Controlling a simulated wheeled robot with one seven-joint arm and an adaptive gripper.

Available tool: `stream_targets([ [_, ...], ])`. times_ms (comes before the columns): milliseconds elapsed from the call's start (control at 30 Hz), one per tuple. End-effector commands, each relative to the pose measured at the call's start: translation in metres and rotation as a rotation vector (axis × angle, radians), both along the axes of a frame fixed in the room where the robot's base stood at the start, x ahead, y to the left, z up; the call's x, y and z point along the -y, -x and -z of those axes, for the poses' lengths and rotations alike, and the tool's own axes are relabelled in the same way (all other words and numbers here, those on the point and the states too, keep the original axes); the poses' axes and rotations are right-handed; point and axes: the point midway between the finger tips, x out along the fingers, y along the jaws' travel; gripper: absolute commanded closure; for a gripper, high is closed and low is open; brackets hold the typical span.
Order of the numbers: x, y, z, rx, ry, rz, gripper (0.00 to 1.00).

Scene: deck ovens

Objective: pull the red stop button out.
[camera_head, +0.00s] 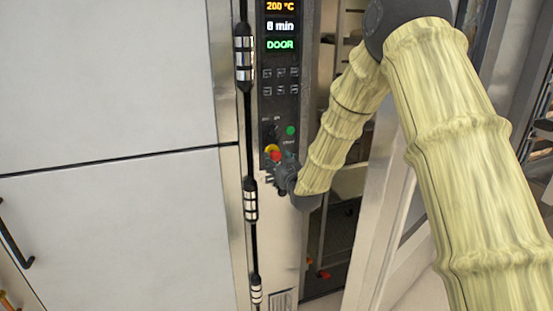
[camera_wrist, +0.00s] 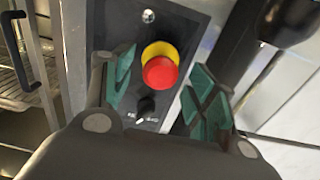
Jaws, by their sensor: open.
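The red stop button (camera_wrist: 160,73) sits on a yellow collar on the dark control panel (camera_wrist: 113,20). In the head view the button (camera_head: 275,155) shows low on the panel, partly covered by my gripper. My gripper (camera_wrist: 160,95) is open, with one green-padded finger on each side of the button in the wrist view. Gaps show between both fingers and the button, and I cannot tell the depth between them. In the head view my gripper (camera_head: 277,170) is at the panel, just below the button.
The panel display (camera_head: 280,26) reads 200 °C, 8 min and DOOR. A green button (camera_head: 290,130) is just above the stop button, and a dark knob (camera_wrist: 146,108) is beside it. An open-looking rack (camera_wrist: 12,75) shows at left in the wrist view. A black vertical rod (camera_head: 249,150) runs left of the panel.

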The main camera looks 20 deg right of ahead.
Motion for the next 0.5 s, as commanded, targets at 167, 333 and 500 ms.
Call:
stream_targets([
  [167,0.001,0.034,0.0,-0.002,-0.001,0.0,0.43],
  [333,0.003,0.064,0.0,-0.001,-0.002,0.001,0.43],
  [500,0.004,0.086,0.0,0.0,-0.001,0.001,0.43],
])
